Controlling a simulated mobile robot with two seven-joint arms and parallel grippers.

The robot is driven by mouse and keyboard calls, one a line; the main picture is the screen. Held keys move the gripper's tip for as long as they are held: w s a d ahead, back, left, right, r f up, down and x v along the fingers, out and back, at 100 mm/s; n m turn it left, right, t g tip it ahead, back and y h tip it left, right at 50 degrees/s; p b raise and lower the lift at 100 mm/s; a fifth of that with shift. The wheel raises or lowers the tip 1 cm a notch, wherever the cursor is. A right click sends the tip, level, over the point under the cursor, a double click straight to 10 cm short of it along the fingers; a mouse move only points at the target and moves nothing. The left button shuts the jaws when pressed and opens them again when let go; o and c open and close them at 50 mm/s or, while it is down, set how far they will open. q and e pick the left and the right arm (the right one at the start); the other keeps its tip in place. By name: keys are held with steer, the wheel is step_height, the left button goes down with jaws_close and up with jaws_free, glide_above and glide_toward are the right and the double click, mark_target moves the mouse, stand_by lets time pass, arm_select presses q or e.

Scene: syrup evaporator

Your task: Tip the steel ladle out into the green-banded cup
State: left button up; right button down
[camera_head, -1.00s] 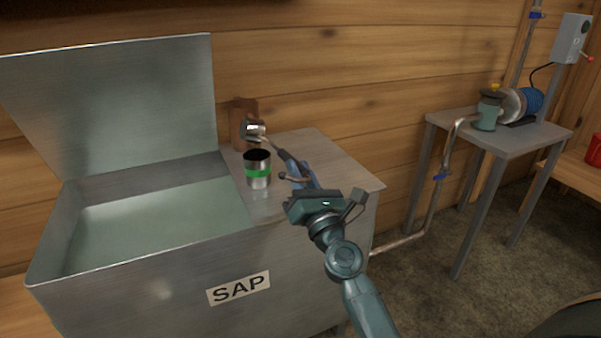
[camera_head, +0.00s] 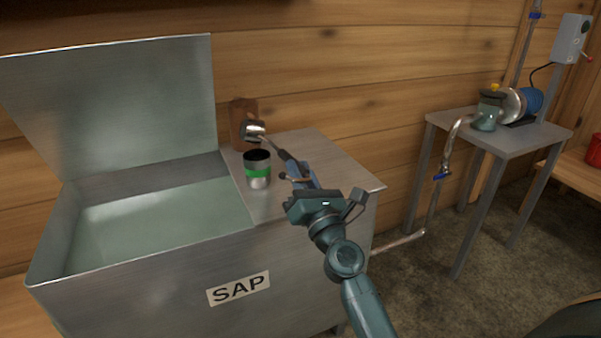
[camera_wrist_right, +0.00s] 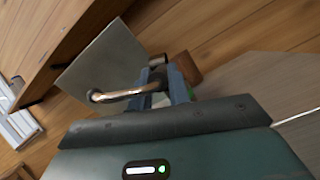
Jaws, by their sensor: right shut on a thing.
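The green-banded cup (camera_head: 258,170) is a steel cup with a green band, standing upright on the steel top beside the open tank. My right gripper (camera_head: 303,180) is shut on the handle of the steel ladle (camera_head: 254,130). The ladle's bowl is above and just behind the cup in the head view, apart from its rim. The bowl looks tilted; what it holds cannot be made out. My left gripper is not in view.
The open tank marked SAP (camera_head: 150,262) lies to the left, with pale liquid and a raised lid (camera_head: 115,100). A brown wooden block (camera_head: 238,122) stands behind the cup. A grey table (camera_head: 510,138) with a pump stands at right.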

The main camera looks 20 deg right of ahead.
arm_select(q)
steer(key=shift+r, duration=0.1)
